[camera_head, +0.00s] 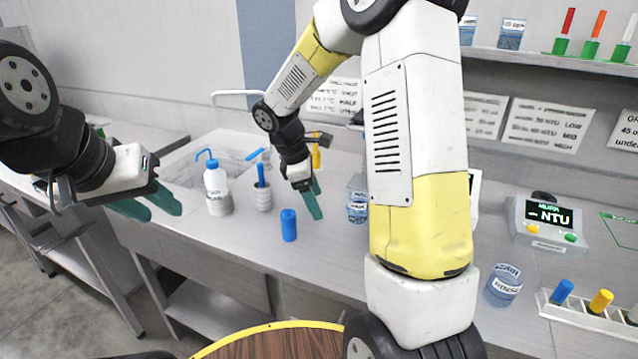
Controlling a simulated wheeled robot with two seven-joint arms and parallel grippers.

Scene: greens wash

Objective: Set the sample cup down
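No cup shows a label I can read as "sample". A small blue cylinder (288,225) stands upright on the grey counter (240,250), near its front edge. A clear labelled cup (357,212) stands on the counter behind my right arm, which partly hides it. Another clear labelled cup (504,285) stands at the right. My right gripper (316,201) points down just right of the blue cylinder, apart from it; its green fingers overlap, so its opening is unclear. My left gripper (153,208) is at the left, its two green fingers apart with nothing between them.
A blue-topped wash bottle (217,188) and a grey holder (263,196) stand near the sink (190,165). A turbidity meter (545,222) and a vial rack (590,318) are at the right. A round wooden top (275,345) is at the bottom.

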